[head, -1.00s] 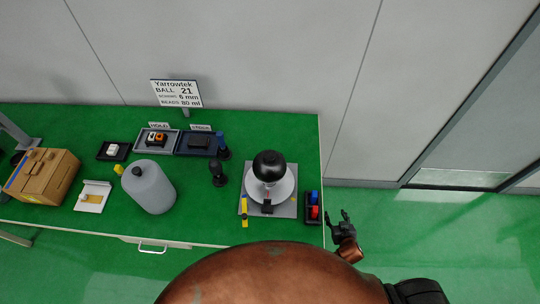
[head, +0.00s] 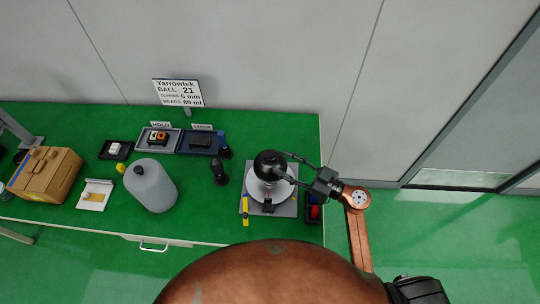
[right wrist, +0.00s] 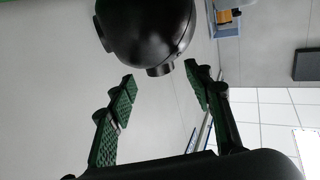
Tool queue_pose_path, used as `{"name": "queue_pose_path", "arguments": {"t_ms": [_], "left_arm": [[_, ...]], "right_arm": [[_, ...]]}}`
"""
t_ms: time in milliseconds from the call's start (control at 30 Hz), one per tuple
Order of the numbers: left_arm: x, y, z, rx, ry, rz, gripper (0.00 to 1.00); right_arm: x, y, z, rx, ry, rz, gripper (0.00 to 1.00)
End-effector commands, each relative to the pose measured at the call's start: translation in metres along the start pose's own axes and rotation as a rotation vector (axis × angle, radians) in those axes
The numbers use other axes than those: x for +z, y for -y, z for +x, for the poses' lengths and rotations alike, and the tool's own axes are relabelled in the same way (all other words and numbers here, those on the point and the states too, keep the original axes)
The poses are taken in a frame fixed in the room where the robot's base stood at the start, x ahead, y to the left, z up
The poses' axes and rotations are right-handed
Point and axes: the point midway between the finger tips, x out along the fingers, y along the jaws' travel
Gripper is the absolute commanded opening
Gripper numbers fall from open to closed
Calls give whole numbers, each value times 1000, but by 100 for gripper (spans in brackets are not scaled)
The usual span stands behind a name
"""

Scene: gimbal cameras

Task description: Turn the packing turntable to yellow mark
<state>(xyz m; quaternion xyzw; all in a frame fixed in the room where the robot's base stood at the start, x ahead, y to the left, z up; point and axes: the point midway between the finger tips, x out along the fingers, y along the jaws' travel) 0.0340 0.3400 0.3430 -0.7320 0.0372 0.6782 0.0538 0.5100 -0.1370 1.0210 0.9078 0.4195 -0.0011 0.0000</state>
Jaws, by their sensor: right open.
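The packing turntable is a white disc (head: 257,188) on a grey base plate (head: 285,209), near the table's right end. A black ball (head: 266,160) stands on the disc, and a small black block (head: 267,202) sits at the disc's front. A yellow piece (head: 245,208) is at the plate's front left. My right gripper (head: 283,165) is open, reaching in from the right with its fingers at the ball's right side. In the right wrist view the ball (right wrist: 148,28) is just beyond the open fingertips; contact is not clear. My left gripper is not in view.
A small dark tray (head: 313,213) with red and blue parts is right of the plate, under my right arm. A dark upright knob (head: 218,171), a grey bottle (head: 150,187) and a cardboard box (head: 45,174) are to the left. A sign (head: 178,93) stands behind.

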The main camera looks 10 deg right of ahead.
Motion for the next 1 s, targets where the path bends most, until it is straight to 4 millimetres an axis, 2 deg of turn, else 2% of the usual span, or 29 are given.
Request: {"name": "queue_pose_path", "arguments": {"t_ms": [200,400,767,1000], "left_arm": [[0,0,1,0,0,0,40],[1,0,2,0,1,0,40],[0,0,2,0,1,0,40],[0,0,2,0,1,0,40]], "right_arm": [[-1,0,36,0,-4,1,47],[-1,0,58,0,-4,1,47],[-1,0,63,1,-3,-1,47],[-1,0,63,1,-2,0,30]]}}
